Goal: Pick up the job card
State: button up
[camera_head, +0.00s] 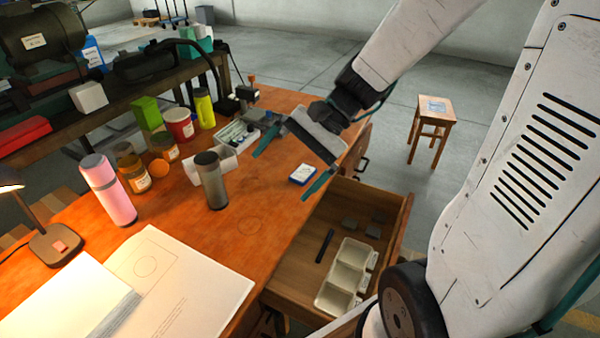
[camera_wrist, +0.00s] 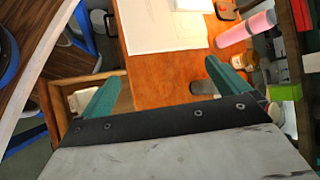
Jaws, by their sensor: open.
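I cannot tell for sure which item is the job card. A light blue and white flat piece (camera_head: 437,106) lies on the wooden stool at the right. A small blue and white box or card pack (camera_head: 302,174) lies on the desk, close to my gripper. A large white sheet with a circle drawing (camera_head: 180,285) lies at the desk's front, and shows in the wrist view (camera_wrist: 165,28). My gripper (camera_head: 283,175) has its green fingers apart and nothing between them. It hangs over the desk's right edge; the fingers also show in the wrist view (camera_wrist: 160,80).
An open drawer (camera_head: 290,268) with a white divided tray (camera_head: 343,300) juts out below my gripper. A dark grey tumbler (camera_head: 211,182), a pink bottle (camera_head: 108,190), jars and a lamp (camera_head: 55,243) crowd the left. The floor around the stool (camera_head: 433,125) is clear.

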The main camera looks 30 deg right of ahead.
jog(key=w+d+f+m+t+y, duration=0.25)
jog(key=w+f+m, duration=0.2)
jog(key=w, duration=0.25)
jog(key=m+t+h, duration=0.6)
jog(key=m+t, duration=0.3)
jog(key=m, duration=0.7)
send_near(304, 173)
jog(key=x, duration=0.8)
jog(key=shift+d, duration=0.1)
jog(key=c, duration=0.9)
